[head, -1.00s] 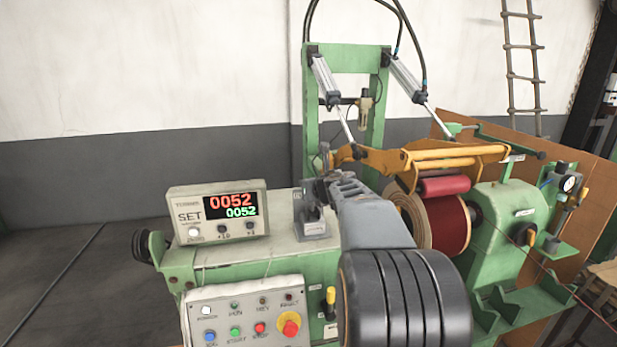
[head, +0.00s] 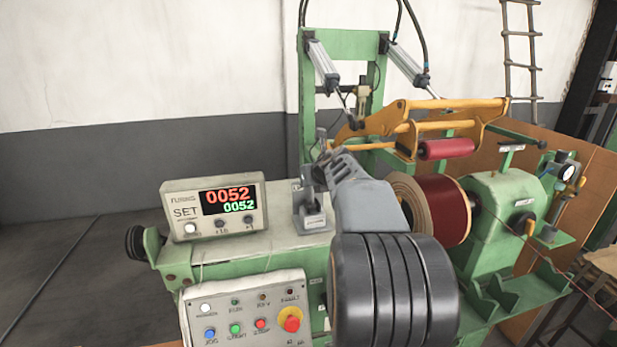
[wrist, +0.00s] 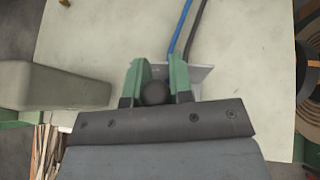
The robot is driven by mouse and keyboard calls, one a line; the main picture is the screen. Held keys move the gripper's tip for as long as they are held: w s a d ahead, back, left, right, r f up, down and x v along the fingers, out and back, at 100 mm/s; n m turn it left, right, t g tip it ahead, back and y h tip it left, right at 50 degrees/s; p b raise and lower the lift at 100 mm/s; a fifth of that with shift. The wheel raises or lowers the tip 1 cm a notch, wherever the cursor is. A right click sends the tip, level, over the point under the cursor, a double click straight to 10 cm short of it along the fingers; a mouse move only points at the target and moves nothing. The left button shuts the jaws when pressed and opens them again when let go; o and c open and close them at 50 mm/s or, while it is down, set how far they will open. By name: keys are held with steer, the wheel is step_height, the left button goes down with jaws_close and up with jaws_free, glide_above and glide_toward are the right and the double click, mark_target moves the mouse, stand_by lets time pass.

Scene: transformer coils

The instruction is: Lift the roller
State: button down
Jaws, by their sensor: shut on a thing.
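The red roller (head: 445,149) hangs in the yellow swing frame (head: 440,104), above and apart from the dark red coil (head: 444,208). My gripper, in the wrist view (wrist: 154,88), has its green fingers shut on a dark round knob (wrist: 154,94). In the head view my gripper (head: 318,165) is above the grey lever base (head: 312,219) on the machine's top. The fingertips and knob are partly hidden there by my wrist.
A counter box (head: 213,209) reads 0052 in red and green. A button panel (head: 247,309) with a red stop knob is in front. Two air cylinders (head: 322,64) hang from the green post. The tailstock (head: 503,205) stands right of the coil.

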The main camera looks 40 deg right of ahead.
steer(key=c, duration=1)
jaws_free()
steer(key=shift+s, duration=0.1)
steer(key=b+v, duration=0.2)
steer(key=v, duration=1.1)
steer(key=shift+s+a+r, duration=0.15)
steer(key=shift+s+r, duration=0.1)
steer(key=shift+s, duration=0.05)
steer(key=shift+c, duration=0.3)
